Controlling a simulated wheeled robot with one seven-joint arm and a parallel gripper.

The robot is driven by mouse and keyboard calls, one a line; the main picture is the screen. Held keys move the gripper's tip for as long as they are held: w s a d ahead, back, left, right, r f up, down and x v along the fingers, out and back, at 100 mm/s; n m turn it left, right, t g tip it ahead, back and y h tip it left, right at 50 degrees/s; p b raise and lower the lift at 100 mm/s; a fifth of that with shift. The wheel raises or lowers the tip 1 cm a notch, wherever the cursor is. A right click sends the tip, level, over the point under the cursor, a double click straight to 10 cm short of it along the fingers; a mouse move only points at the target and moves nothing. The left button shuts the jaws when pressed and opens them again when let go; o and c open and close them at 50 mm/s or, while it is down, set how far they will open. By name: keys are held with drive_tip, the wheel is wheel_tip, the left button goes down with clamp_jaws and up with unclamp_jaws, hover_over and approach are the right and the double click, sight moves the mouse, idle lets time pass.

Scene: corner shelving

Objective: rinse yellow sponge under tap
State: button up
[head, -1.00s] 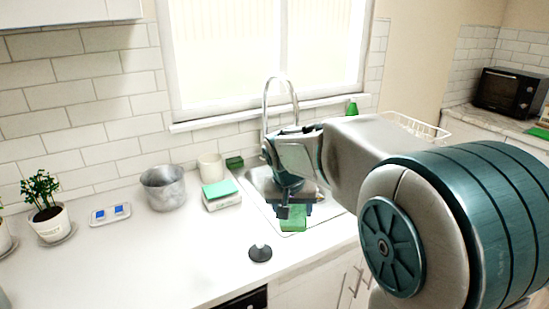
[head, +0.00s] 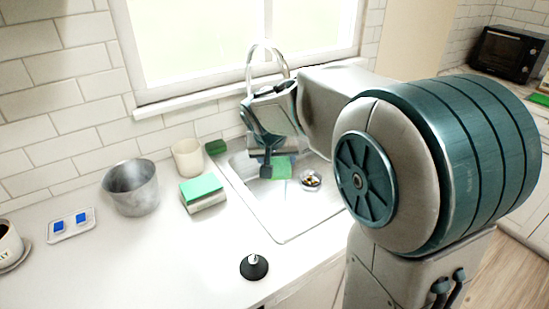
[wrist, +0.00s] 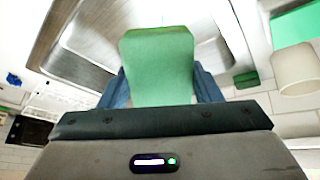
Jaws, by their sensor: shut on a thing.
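No yellow sponge shows; the sponge in my gripper looks green. My gripper (head: 270,168) is shut on this green sponge (head: 284,168), which hangs over the sink (head: 300,218). In the wrist view the sponge (wrist: 158,62) sticks out between the blue fingers, with the steel basin (wrist: 100,38) behind it. The curved tap (head: 266,46) rises behind my gripper; the wrist partly hides it. A faint pale line shows below the sponge; I cannot tell whether it is water.
Left of the sink are a dark green block (head: 215,147), a cream cup (head: 187,158), a green-topped stack (head: 202,190) and a grey pot (head: 131,188). A black stopper-like thing (head: 254,267) stands near the counter's front edge.

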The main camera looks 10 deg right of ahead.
drive_tip(key=w+d+f+p, duration=0.2)
drive_tip(key=w+d, duration=0.3)
drive_tip(key=w, duration=0.5)
drive_tip(key=shift+w+f+p, duration=0.2)
drive_tip(key=shift+w+p, duration=0.05)
drive_tip(key=shift+p, duration=0.3)
drive_tip(key=shift+s, duration=0.1)
drive_tip(key=shift+s+a+b, duration=0.55)
drive_tip(key=shift+s+b, duration=0.2)
drive_tip(key=shift+s, duration=0.45)
drive_tip(key=shift+s+a+b, duration=0.6)
drive_tip(key=shift+s+b, duration=0.1)
drive_tip(key=shift+s, duration=0.45)
drive_tip(key=shift+s+a+b, duration=0.55)
drive_tip(key=shift+s+b, duration=0.2)
drive_tip(key=shift+s, duration=0.45)
drive_tip(key=shift+s+a+r, duration=0.35)
drive_tip(key=shift+s+r, duration=0.35)
drive_tip(key=shift+s, duration=0.05)
drive_tip(key=shift+s+a+r, duration=0.35)
drive_tip(key=shift+s+r, duration=0.3)
drive_tip(key=shift+s, duration=0.15)
drive_tip(key=shift+s+a+r, duration=0.35)
drive_tip(key=shift+s+r, duration=0.35)
drive_tip(key=shift+s, duration=0.05)
